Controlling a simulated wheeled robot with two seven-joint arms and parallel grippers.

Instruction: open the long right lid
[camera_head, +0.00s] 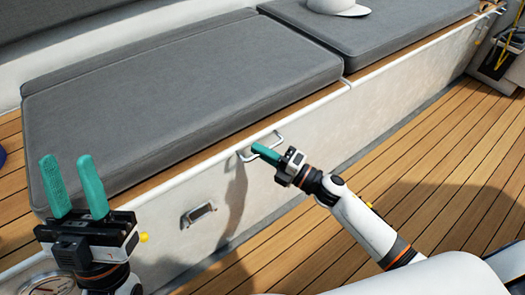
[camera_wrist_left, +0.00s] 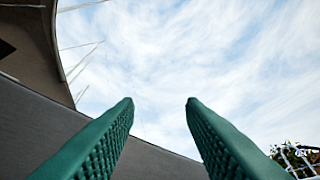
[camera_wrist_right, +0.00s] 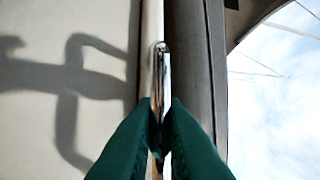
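The long lid (camera_head: 222,152) is a wooden-edged seat top under a long grey cushion (camera_head: 180,100), lying flat and closed on the white bench. A metal bar handle (camera_head: 245,157) sticks out from its front edge and shows in the right wrist view (camera_wrist_right: 160,62). My right gripper (camera_head: 262,152) is at this handle; in its wrist view the bar runs between its teal fingertips (camera_wrist_right: 160,102), which are closed close around it. Exact finger contact is partly hidden. My left gripper (camera_head: 66,165) is open, empty, pointing up at the lower left, apart from the handle.
A white cap (camera_head: 338,6) lies on a second grey cushion (camera_head: 385,30) farther right. A recessed metal latch (camera_head: 198,213) sits on the white bench front (camera_head: 300,145). A round gauge (camera_head: 48,284) is at lower left. Wooden deck (camera_head: 440,150) is open at right.

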